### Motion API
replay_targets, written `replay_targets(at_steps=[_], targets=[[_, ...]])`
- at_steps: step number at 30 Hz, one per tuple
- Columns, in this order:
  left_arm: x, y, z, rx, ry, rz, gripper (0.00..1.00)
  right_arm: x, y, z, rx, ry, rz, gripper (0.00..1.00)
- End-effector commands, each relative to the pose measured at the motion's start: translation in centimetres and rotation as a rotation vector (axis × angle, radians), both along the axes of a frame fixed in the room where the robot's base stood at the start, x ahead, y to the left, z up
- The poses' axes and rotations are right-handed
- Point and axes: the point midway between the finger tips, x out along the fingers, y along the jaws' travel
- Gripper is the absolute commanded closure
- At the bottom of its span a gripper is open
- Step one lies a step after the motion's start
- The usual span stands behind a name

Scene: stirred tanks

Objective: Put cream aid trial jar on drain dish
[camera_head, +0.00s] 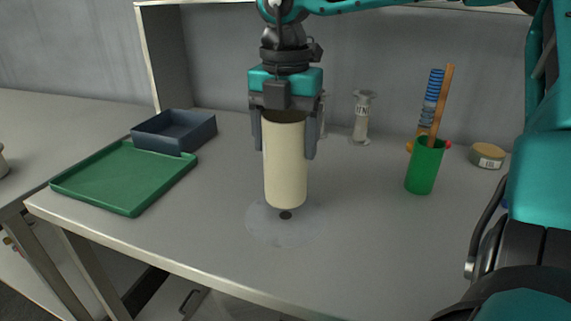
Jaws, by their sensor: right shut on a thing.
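The cream aid trial jar (285,165) is a tall cream-coloured cylinder, held upright. My right gripper (284,152) points down and is shut on the jar, with one finger on each side near its upper part. The drain dish (262,230) is a pale, translucent round disc with a dark spot in its middle, lying on the table. The jar's bottom shows just behind and above that dark spot and hides the back of the dish. The jar seems to be a little above the dish. My left gripper is not in view.
A green tray (120,180) and a dark blue-grey bin (175,131) are at the left. A green cup (424,170) with a blue brush and wooden stick stands at the right. A small labelled tin (487,156) and a clear vessel (362,118) stand behind. The table's front is clear.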

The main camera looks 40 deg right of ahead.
Motion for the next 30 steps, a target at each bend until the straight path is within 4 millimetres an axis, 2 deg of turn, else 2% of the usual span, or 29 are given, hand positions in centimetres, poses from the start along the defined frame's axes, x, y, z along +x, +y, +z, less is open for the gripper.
replay_targets(at_steps=[4, 10, 23, 24, 30], targets=[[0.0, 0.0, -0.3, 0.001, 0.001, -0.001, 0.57, 0.0, 0.0, -1.3, 0.001, 0.003, 0.000, 0.72], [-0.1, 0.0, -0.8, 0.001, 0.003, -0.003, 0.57, 0.0, 0.0, -4.2, 0.001, 0.002, 0.000, 0.72], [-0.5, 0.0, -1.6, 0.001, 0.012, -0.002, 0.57, 0.0, 0.0, -4.8, -0.001, 0.000, 0.000, 0.72], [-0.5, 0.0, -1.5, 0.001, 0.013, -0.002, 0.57, 0.0, 0.0, -4.7, -0.001, 0.000, 0.000, 0.19], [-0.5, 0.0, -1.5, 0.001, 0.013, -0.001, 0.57, 0.0, 0.0, -4.6, 0.000, 0.000, 0.000, 0.00]])
